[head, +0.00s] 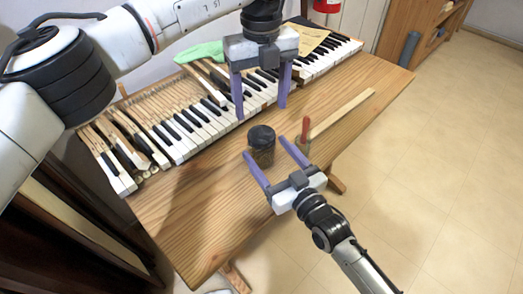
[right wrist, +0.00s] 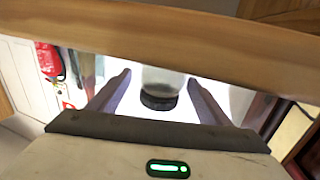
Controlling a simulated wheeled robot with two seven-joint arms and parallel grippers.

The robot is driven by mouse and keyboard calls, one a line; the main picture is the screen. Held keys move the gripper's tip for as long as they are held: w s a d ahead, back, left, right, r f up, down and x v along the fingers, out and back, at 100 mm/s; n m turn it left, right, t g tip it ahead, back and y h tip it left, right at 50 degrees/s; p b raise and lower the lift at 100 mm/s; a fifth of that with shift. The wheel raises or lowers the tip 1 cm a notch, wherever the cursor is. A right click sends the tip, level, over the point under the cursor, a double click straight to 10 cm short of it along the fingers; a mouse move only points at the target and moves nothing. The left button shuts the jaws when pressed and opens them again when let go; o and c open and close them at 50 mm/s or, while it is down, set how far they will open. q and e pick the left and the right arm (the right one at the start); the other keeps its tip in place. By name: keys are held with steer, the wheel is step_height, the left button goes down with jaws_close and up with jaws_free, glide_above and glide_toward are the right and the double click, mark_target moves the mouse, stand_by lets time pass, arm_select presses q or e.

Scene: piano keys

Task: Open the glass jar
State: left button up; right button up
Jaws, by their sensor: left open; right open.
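The glass jar (head: 263,155) stands upright on the wooden table, with a dark lid (head: 261,135) on top. In the right wrist view the jar (right wrist: 160,78) appears upside down between the two fingers, its lid (right wrist: 159,102) lower in the picture. My right gripper (head: 265,147) is open, with its purple fingertips at either side of the jar and space visible around it; I cannot tell how deep the jar is between them. My left gripper (head: 261,112) is open and empty, pointing down above the piano keys, beyond the jar.
A piano keyboard (head: 205,120) with loose keys lies along the table's back. A green cloth (head: 203,52) lies behind it. A red-handled tool (head: 306,128) and a wooden strip (head: 343,112) are right of the jar. The table's (head: 185,220) front left is bare.

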mark_target(268, 153)
steer(key=shift+x, duration=1.55)
